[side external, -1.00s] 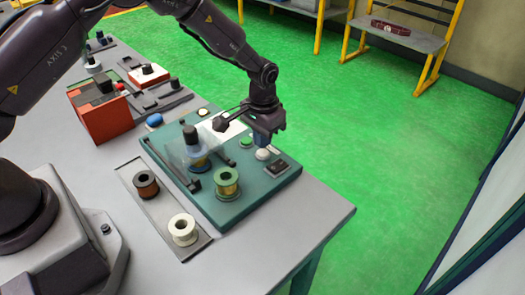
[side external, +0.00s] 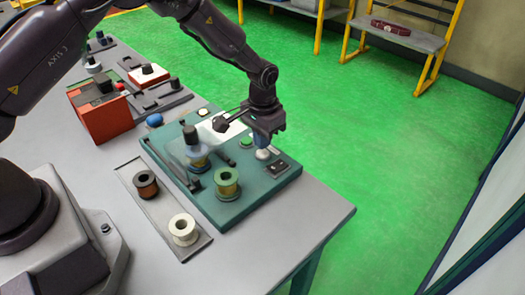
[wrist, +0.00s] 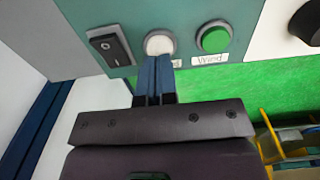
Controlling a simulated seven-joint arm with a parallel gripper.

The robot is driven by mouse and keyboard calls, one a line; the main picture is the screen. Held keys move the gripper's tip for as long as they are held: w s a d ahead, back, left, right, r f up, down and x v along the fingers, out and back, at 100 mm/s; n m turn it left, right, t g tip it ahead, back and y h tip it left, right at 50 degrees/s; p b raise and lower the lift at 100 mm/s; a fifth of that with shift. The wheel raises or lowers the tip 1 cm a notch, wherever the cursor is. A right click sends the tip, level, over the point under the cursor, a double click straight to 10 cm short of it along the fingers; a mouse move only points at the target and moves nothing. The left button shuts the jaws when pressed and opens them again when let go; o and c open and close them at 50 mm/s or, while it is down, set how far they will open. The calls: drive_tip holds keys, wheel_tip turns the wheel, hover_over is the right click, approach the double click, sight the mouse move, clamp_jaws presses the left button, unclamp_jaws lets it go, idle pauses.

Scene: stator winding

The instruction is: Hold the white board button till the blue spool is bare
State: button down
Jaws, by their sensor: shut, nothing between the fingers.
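The white button (wrist: 159,44) sits on the teal board between a black rocker switch and the green button. It also shows in the side view (side external: 263,154) near the board's right edge. My gripper (side external: 262,147) points down right over it, shut and empty. In the wrist view the blue fingertips (wrist: 157,58) overlap the button's lower edge; I cannot tell whether they touch or press it. The blue spool (side external: 197,160) stands on the board behind a clear guard, below a black knob. Some yellowish winding seems to show on it, but the guard blurs this.
The green button (wrist: 214,38) is close beside the white one, and the rocker switch (wrist: 110,45) is on its other side. A green spool (side external: 227,182) stands on the board. A tray (side external: 164,213) holds a brown spool (side external: 146,184) and a white spool (side external: 183,229).

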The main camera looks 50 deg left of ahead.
sight(263, 152)
drive_tip(key=shift+f, duration=1.2)
idle(3.4)
idle(1.7)
drive_tip(key=shift+r, duration=3.55)
